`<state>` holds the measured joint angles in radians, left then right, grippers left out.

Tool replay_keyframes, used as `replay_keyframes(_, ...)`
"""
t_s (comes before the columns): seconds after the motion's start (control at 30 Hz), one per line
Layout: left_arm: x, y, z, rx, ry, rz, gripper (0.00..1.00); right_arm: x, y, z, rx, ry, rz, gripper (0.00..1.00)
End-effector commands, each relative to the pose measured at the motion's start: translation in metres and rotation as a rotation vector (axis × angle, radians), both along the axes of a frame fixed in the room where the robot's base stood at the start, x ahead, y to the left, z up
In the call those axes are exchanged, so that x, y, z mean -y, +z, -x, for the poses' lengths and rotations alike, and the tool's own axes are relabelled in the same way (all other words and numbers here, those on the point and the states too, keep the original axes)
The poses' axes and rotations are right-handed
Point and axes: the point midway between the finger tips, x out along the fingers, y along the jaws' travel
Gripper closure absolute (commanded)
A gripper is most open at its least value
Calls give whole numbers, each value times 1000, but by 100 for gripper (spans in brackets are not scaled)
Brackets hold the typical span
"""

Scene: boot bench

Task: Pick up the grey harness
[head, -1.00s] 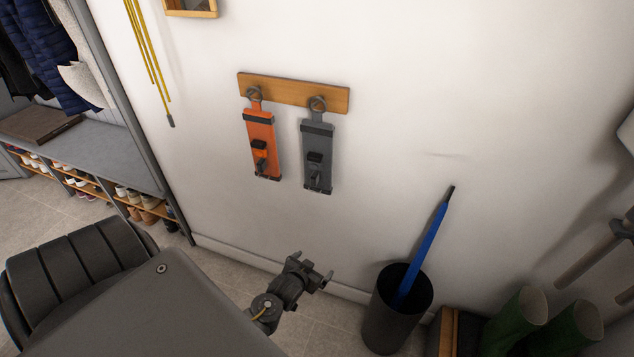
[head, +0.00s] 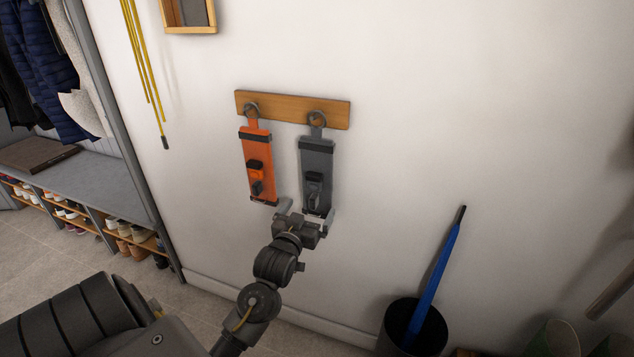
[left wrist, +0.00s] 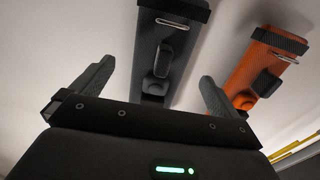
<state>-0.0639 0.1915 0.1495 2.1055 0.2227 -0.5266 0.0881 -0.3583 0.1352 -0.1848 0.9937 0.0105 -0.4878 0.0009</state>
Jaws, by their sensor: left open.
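The grey harness (head: 316,165) hangs from the right peg of a wooden rail (head: 293,109) on the white wall. My left gripper (head: 305,216) is open just below and in front of its lower end. In the left wrist view, the grey harness (left wrist: 172,35) shows beyond and between the two open fingers of the left gripper (left wrist: 155,95). Whether the fingers touch it I cannot tell. An orange harness (head: 257,160) hangs from the left peg. It also shows in the left wrist view (left wrist: 261,62), beyond the right-hand finger. My right gripper is not in view.
A dark bin (head: 405,330) holding a blue umbrella (head: 437,275) stands at the lower right. Yellow cords (head: 146,70) hang at the left of the wall. A shoe bench (head: 95,195) stands further left. The wall right of the rail is clear.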

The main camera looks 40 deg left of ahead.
Motion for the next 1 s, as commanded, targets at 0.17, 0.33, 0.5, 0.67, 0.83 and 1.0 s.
replay_keyframes(0.17, -3, 0, -9, -1, 0, 1, 0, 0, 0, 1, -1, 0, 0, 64)
replay_keyframes(0.33, -7, 0, -17, 1, 0, 1, 0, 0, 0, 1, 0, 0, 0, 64)
replay_keyframes(0.5, -18, -1, -41, 0, 1, 0, 0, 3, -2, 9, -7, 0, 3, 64)
replay_keyframes(0.67, -22, -2, -55, 0, 0, 1, 0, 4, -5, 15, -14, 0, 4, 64)
replay_keyframes(0.83, -23, -2, -57, 0, -1, 1, 0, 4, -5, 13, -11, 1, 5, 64)
replay_keyframes(1.0, -23, -2, -56, -1, 0, 1, 12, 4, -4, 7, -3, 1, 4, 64)
